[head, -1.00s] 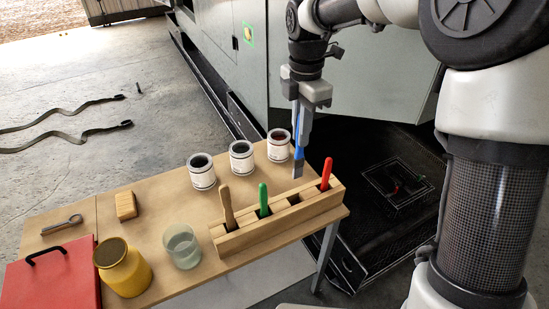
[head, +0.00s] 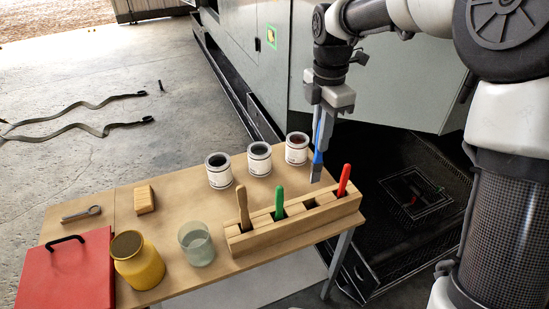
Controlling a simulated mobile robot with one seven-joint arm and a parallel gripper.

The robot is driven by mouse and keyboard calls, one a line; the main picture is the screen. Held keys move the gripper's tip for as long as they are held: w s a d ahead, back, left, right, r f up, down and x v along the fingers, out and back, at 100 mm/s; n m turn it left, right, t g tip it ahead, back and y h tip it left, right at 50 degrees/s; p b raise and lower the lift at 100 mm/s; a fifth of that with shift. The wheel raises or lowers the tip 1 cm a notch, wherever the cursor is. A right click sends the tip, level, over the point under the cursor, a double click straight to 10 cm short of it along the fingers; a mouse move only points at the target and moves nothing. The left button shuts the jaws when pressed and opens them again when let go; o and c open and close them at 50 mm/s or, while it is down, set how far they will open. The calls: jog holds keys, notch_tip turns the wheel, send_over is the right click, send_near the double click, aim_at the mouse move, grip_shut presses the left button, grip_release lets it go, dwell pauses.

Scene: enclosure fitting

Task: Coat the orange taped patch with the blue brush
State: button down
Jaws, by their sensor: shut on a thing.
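My gripper (head: 323,128) is shut on the blue brush (head: 319,157) and points down. The brush hangs upright with its grey lower end down, beside the red-handled brush (head: 344,179) in the wooden holder (head: 290,232). Whether its tip clears the table or holder is hard to tell. A small patch framed in green (head: 272,37) is on the grey enclosure wall (head: 240,30), up and left of my gripper. Its inside looks orange-tan but is too small to tell surely. Three paint cans stand behind the holder: left (head: 220,177), middle (head: 260,165), right (head: 297,155).
The holder also carries a green-handled brush (head: 279,201) and a brown-handled one (head: 243,207). The table (head: 165,215) bears a glass jar (head: 196,250), a yellow jar (head: 140,268), a red case (head: 65,280) and a wooden block (head: 144,200). Straps (head: 85,128) lie on the floor.

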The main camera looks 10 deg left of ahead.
dwell(0.5)
jog(key=w+a+f+t+y+p, duration=0.2)
jog(key=w+a+f+y+p, duration=0.15)
jog(key=w+a, duration=0.4)
jog(key=w+a+f+t+y+p, duration=0.1)
jog(key=w+a+f+y+p, duration=0.2)
jog(key=w+a+f+p, duration=0.4)
jog(key=f+b, duration=0.1)
jog(key=w+f+b, duration=0.1)
jog(key=d+f+b, duration=0.1)
jog(key=f+b, duration=0.1)
jog(key=shift+w+f, duration=0.1)
jog(key=shift+w, duration=0.1)
jog(key=shift+s+d+f+b, duration=0.15)
jog(key=shift+d+f+b, duration=0.05)
jog(key=shift+f+b, duration=0.6)
dwell(2.3)
jog(key=shift+r, duration=0.25)
